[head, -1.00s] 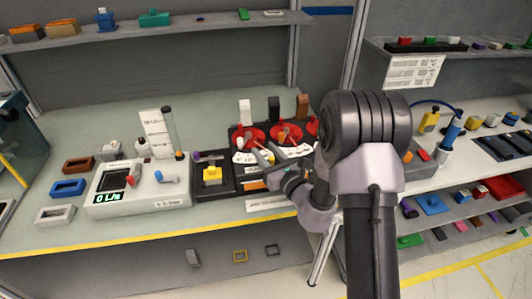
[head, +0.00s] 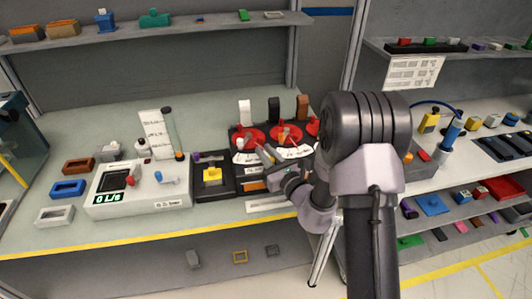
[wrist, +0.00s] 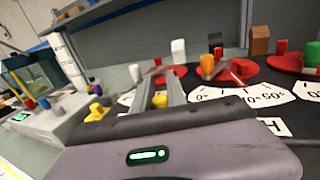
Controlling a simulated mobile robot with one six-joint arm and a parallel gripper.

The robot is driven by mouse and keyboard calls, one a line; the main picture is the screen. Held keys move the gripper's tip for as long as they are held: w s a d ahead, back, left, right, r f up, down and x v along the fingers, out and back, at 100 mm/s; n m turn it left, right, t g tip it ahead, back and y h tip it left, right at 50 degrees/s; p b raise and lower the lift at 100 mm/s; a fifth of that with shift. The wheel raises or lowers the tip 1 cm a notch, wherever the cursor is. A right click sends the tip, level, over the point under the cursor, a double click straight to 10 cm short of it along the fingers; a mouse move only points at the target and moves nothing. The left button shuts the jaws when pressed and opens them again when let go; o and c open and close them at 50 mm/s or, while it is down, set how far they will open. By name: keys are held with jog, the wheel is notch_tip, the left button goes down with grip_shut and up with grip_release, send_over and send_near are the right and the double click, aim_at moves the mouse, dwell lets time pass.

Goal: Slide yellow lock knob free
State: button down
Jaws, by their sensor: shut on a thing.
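A small yellow knob (wrist: 160,101) shows between the fingers of my gripper in the wrist view, low on the black dashboard module (wrist: 205,85). My gripper (wrist: 160,97) is shut on this yellow knob. In the head view my gripper (head: 264,157) is at the front left of the module, below the left red dial (head: 247,137). My fingers and wrist hide the knob there, and I cannot tell how far it has slid.
A yellow block (head: 212,175) on a black base stands left of my gripper. A white meter box (head: 135,188) is further left. White, black and brown levers and several red dials (head: 286,133) stand behind my gripper.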

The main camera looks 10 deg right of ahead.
dwell(0.8)
jog(key=d, duration=0.4)
jog(key=shift+d, duration=0.15)
jog(key=c, duration=1.6)
grip_release()
jog(key=shift+c, duration=0.2)
jog(key=o, duration=0.3)
jog(key=shift+d, duration=0.2)
jog(key=shift+a, duration=0.1)
jog(key=shift+s, duration=0.1)
